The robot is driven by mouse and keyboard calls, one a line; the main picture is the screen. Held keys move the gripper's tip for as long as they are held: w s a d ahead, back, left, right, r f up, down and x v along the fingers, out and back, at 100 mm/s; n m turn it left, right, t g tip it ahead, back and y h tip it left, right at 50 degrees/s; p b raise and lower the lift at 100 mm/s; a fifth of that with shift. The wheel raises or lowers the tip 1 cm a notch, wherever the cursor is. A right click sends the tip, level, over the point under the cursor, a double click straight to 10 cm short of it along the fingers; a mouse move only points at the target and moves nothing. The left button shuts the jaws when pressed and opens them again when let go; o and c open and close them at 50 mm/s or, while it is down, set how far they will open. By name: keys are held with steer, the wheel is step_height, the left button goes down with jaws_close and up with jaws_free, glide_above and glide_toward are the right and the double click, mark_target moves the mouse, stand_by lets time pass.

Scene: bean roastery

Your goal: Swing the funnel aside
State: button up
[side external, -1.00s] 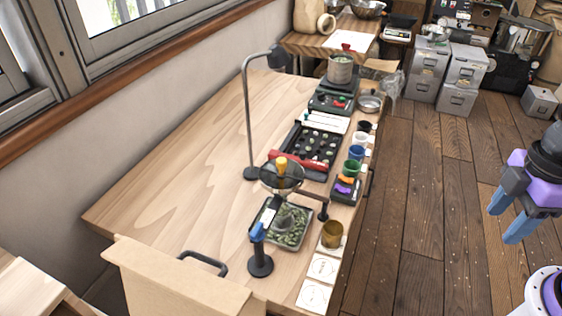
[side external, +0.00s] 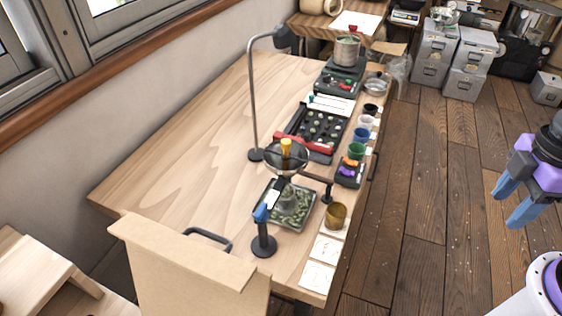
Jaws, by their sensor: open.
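The funnel (side external: 300,162) is a dark-rimmed, see-through bowl with a yellow piece (side external: 286,147) standing in it. It sits above a tray (side external: 310,215) of green beans, which holds a grey-green cone-like shape. A stand with a round black base (side external: 264,246) and a blue-topped post (side external: 262,212) is at the near left of the tray. A thin dark arm links the post toward the funnel. My gripper (side external: 508,206), with blue fingers, is open and empty at the far right, over the floor, well away from the funnel.
A tall lamp (side external: 252,100) stands behind the funnel. The table's left is clear.

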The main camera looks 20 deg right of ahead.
steer(key=shift+c, duration=1.2)
steer(key=r+n, duration=0.2)
steer(key=n, duration=1.2)
glide_above(261, 209)
step_height(261, 209, down, 18)
steer(key=shift+r, duration=0.15)
jaws_close()
